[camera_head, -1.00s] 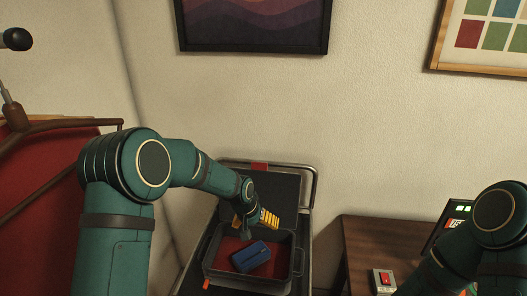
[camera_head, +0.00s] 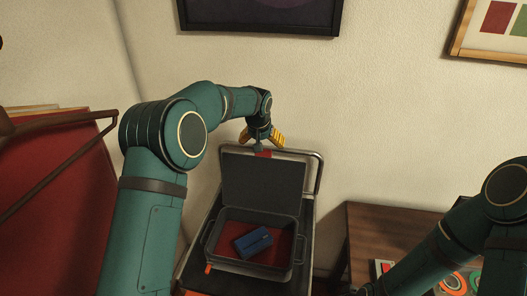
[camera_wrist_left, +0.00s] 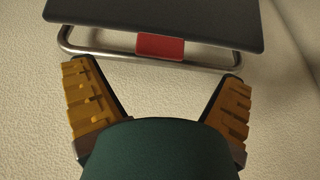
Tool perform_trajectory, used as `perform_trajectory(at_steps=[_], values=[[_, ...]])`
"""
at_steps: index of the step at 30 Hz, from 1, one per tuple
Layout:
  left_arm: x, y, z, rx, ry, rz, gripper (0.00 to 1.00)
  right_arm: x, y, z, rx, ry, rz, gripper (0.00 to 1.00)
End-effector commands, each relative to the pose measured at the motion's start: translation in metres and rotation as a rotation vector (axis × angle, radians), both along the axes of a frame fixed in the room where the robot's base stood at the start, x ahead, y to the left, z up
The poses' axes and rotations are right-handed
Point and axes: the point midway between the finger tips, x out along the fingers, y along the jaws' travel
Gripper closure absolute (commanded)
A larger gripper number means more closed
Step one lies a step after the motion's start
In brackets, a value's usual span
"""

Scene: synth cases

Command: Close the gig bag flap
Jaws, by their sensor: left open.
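The gig bag is a dark open case (camera_head: 222,262) with a red lining, on a dark stand. Its grey flap (camera_head: 265,187) stands raised at the back, with a red tab (camera_head: 263,154) at its top edge. A blue box (camera_head: 253,242) lies inside the case. My left gripper (camera_head: 262,143), with yellow finger pads, is at the flap's top edge near the red tab. In the left wrist view the fingers (camera_wrist_left: 158,95) are spread wide and empty, with the red tab (camera_wrist_left: 160,47) ahead between them.
A metal rail (camera_head: 318,175) runs behind the flap. A brown wooden table (camera_head: 375,235) stands to the right, with a red switch box and coloured rings partly behind my right arm. A red panel (camera_head: 60,200) is at the left. The wall is close behind.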

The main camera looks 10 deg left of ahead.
Motion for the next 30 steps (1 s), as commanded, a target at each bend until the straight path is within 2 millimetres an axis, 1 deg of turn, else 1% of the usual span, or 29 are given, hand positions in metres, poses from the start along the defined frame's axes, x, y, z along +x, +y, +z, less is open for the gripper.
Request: perform_trajectory(at_steps=[1,3,9,15,22,23,24,26,27,29,30], values=[[0.004,0.000,-0.010,0.000,0.002,0.000,0.04,0.000,0.000,0.000,0.000,0.000,0.000,0.56],[0.008,0.000,-0.022,0.000,0.003,0.000,0.04,0.000,0.000,0.001,0.000,0.000,0.000,0.56],[0.019,0.000,-0.045,0.000,0.000,0.000,0.04,0.000,0.000,0.001,0.000,0.000,0.000,0.56],[0.022,0.000,-0.054,0.000,0.000,0.000,0.04,0.000,0.000,0.002,0.000,0.000,0.000,0.56],[0.022,0.000,-0.054,0.000,-0.001,0.000,0.04,0.000,0.000,0.002,0.000,0.000,0.000,0.56],[0.022,0.000,-0.054,0.000,-0.001,0.000,0.06,0.000,0.000,0.002,0.000,0.000,0.000,0.56],[0.022,0.000,-0.054,0.000,-0.001,0.000,0.21,0.000,0.000,0.002,0.000,0.000,0.000,0.56],[0.022,0.000,-0.054,0.000,-0.001,0.000,0.42,0.000,0.000,0.002,0.000,0.000,0.000,0.56],[0.022,0.000,-0.054,0.000,-0.001,0.000,0.56,0.000,0.000,0.002,0.000,0.000,0.000,0.56],[0.022,0.000,-0.054,0.000,-0.001,0.000,0.77,0.000,0.000,0.002,0.000,0.000,0.000,0.56],[0.022,0.000,-0.054,0.000,-0.001,0.000,0.81,0.000,0.000,0.002,0.000,0.000,0.000,0.56]])
